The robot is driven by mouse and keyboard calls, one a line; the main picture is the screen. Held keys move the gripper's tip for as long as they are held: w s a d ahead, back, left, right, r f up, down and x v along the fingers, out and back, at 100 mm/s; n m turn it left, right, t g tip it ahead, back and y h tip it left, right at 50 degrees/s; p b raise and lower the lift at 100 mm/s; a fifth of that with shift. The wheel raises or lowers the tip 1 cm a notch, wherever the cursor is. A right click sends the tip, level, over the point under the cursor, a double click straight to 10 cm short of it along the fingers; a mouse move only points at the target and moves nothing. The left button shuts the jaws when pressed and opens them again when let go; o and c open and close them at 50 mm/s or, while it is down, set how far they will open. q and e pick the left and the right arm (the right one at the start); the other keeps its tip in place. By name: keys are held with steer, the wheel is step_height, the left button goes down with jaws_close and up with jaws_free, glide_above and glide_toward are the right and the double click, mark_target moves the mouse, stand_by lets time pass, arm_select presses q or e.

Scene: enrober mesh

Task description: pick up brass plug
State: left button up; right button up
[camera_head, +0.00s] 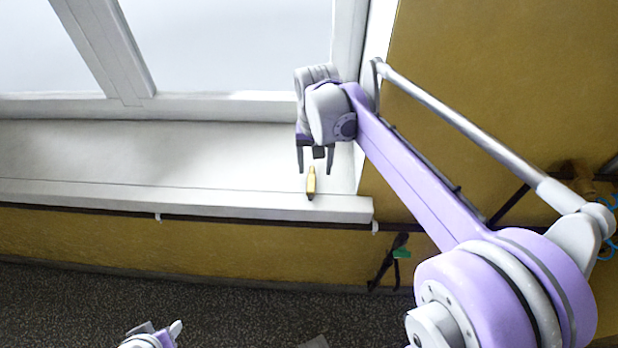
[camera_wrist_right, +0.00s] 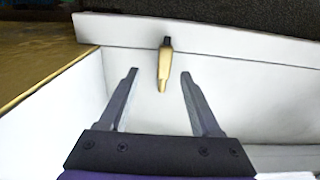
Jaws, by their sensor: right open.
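The brass plug (camera_head: 311,183) is a small gold piece with a dark end, lying near the front edge of the white windowsill (camera_head: 120,160). In the right wrist view the brass plug (camera_wrist_right: 164,65) lies beyond the fingertips, roughly midway between them. My right gripper (camera_head: 315,168) is open and empty above the sill, just behind the plug and apart from it. Its two dark fingers also show in the right wrist view (camera_wrist_right: 159,75). Part of my left arm shows at the bottom edge of the head view; its fingertips cannot be made out clearly.
A white window frame (camera_head: 130,107) stands behind the sill, and a wall closes the sill's right end. Below the sill is a yellow wall (camera_head: 200,230) with a dark tool with a green part (camera_head: 398,254) near it. The sill left of the plug is clear.

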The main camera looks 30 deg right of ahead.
mark_target(311, 184)
steer(key=f, duration=0.7)
steer(key=shift+w+a+f, duration=0.15)
steer(key=shift+w+a, duration=0.2)
jaws_close()
